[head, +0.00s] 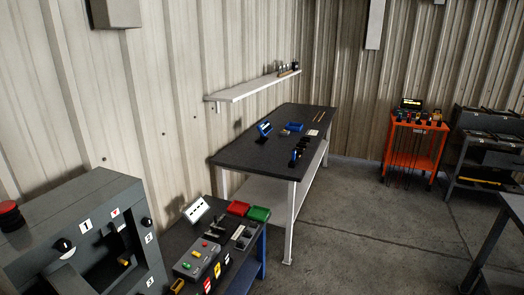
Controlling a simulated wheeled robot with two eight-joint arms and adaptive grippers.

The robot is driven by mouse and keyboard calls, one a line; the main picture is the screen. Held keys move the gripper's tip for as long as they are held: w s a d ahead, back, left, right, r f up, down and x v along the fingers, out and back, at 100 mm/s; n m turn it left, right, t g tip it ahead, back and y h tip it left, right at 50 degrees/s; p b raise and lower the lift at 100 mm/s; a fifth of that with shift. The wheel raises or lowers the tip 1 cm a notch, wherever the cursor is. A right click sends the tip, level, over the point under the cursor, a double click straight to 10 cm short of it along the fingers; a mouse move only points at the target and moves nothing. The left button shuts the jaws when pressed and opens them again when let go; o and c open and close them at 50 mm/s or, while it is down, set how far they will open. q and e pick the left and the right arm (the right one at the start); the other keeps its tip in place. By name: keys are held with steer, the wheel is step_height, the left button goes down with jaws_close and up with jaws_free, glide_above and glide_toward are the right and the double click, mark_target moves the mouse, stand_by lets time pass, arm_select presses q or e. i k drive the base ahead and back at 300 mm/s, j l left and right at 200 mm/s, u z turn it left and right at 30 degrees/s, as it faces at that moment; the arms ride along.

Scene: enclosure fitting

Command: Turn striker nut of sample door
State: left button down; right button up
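A grey enclosure (135,195) stands at the lower left, cut off by the frame's bottom and left edges. Its front carries white number labels, a black knob (64,245) above a pale disc, and another black knob (146,222) near the right edge. A dark recess in the front holds a small yellow part (123,262). I cannot make out which part is the sample door or its striker nut. Neither of my grippers shows in the head view.
An orange cart (413,150) stands far right. Open floor (360,220) lies between.

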mark_target(110, 225)
steer(key=k+j+z, duration=0.1)
steer(key=z, duration=0.45)
steer(key=k+z, duration=0.1)
steer(key=u, duration=0.5)
steer(key=k+j+u, duration=0.1)
steer(key=u, duration=0.85)
steer(key=j+u, duration=0.15)
steer(key=u, duration=0.3)
